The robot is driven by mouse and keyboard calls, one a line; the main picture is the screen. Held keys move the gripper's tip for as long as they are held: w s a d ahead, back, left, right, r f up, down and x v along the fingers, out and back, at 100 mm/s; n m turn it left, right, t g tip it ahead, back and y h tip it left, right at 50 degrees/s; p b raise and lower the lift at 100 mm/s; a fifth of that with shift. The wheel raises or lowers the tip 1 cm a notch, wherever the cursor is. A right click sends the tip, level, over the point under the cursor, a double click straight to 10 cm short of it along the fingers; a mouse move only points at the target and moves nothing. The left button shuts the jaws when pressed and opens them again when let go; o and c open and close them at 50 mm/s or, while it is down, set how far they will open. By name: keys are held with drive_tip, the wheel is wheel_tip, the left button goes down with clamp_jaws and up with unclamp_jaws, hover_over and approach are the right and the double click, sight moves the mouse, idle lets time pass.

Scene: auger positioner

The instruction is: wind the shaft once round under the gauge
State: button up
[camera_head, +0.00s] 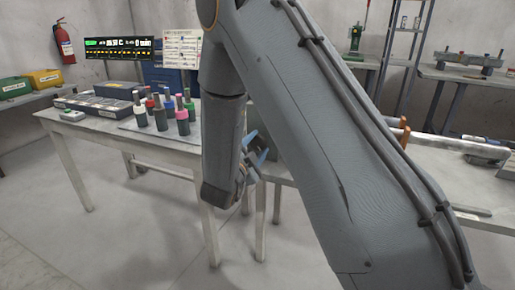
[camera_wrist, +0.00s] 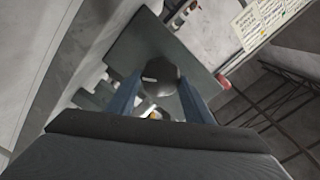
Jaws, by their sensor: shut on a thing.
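My gripper (camera_head: 256,150) is beside the right end of the near table, partly behind my own arm. In the wrist view its two blue fingers (camera_wrist: 158,92) are shut on a dark round knob (camera_wrist: 161,70), one finger on each side. A flat grey-green plate (camera_wrist: 137,42) lies behind the knob. The head view shows a small part of a grey-green body behind the fingers. A pale long bar (camera_head: 455,145) with orange parts (camera_head: 404,132) shows right of my arm; I cannot tell whether it is the shaft. I cannot make out the gauge.
Several bottles with coloured caps (camera_head: 182,121) and a dark case (camera_head: 95,106) stand on the left table (camera_head: 145,146). A lit display (camera_head: 119,47) and a chart (camera_head: 182,48) stand behind. Table legs bound the clear floor at the lower left.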

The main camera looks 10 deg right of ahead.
drive_tip(key=shift+s+d+m+b, duration=0.15)
drive_tip(key=shift+m+b, duration=0.15)
drive_tip(key=shift+m, duration=0.4)
drive_tip(key=o, duration=1)
drive_tip(key=shift+s+a, duration=0.3)
drive_tip(key=shift+a, duration=0.15)
drive_tip(key=v, duration=0.6)
drive_tip(key=shift+s+a, duration=0.15)
drive_tip(key=shift+s, duration=0.2)
drive_tip(key=shift+w, duration=0.1)
